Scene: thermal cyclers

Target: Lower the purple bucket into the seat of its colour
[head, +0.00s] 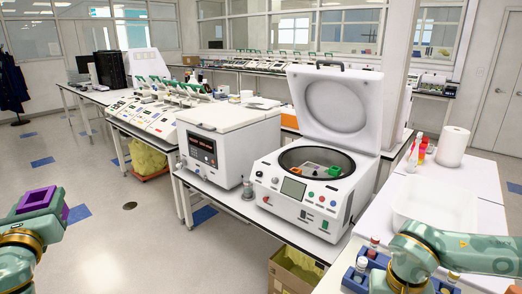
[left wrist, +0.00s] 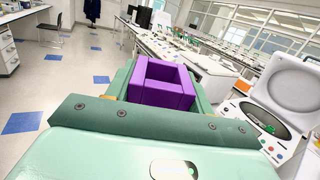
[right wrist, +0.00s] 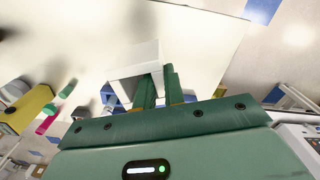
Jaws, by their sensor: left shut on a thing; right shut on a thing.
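The purple bucket (head: 36,200) is a square, open-topped block at the far left of the head view. My left gripper (head: 44,210) is shut on it. In the left wrist view the purple bucket (left wrist: 160,88) sits between the green fingers. The open centrifuge (head: 312,190) stands right of centre, well away from the bucket. Its bowl (head: 318,164) holds orange and green pieces; I cannot make out a purple seat. My right gripper (right wrist: 152,92) is shut on a white box-like piece (right wrist: 134,62). In the head view its fingertips are hidden.
The white lid (head: 337,104) stands raised behind the bowl. A closed white machine (head: 228,142) is left of the centrifuge. On the right bench are a white tub (head: 435,203), a paper roll (head: 453,146) and a blue rack (head: 354,280). Open floor lies between my left gripper and the bench.

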